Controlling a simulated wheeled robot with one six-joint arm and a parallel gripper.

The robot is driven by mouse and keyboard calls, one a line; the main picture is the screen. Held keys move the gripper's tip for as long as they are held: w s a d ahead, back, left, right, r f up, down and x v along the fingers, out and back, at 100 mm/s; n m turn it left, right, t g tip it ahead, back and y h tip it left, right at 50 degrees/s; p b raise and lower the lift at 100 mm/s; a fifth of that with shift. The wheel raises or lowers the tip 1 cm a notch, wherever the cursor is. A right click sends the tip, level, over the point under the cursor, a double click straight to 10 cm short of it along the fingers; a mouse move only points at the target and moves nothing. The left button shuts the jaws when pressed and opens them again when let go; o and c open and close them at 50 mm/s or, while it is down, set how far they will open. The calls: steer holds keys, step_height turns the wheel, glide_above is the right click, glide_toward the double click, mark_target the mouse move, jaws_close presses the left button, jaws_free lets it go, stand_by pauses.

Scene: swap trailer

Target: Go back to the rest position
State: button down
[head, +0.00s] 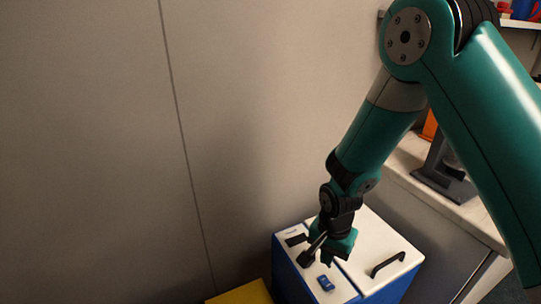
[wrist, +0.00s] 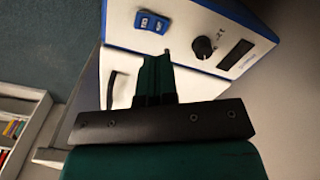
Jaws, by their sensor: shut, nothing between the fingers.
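My gripper (head: 328,259) is at the end of my green arm, low over the top of a white and blue box-shaped machine (head: 345,278). In the wrist view, my green fingers (wrist: 155,66) are together with nothing held. They point toward the machine's panel, which has a blue rocker switch (wrist: 151,22), a black knob (wrist: 204,47) and a dark display (wrist: 236,54). The switch also shows in the head view (head: 325,283), just below my gripper. I cannot tell whether the fingertips touch the panel.
The machine's white lid has a black handle (head: 388,264). A plain wall (head: 90,130) stands behind and left. A counter (head: 455,212) with a dark grey stand (head: 440,175) is at right. A yellow object (head: 243,293) sits low at the front. Shelves (wrist: 25,115) show in the wrist view.

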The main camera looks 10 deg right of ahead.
steer(key=s+a+r+n+y, duration=0.1)
steer(key=s+a+r+n, duration=0.15)
steer(key=r, duration=0.45)
steer(key=s+a+r+n+y, duration=0.1)
steer(key=s+r+n, duration=0.15)
steer(key=r, duration=0.45)
steer(key=s+a+r+n+y, duration=0.1)
steer(key=s+r+n+y, duration=0.1)
steer(key=s+r+n, duration=0.8)
steer(key=s+r, duration=0.2)
steer(key=s, duration=0.1)
steer(key=shift+s+r, duration=0.2)
steer(key=shift+s, duration=0.1)
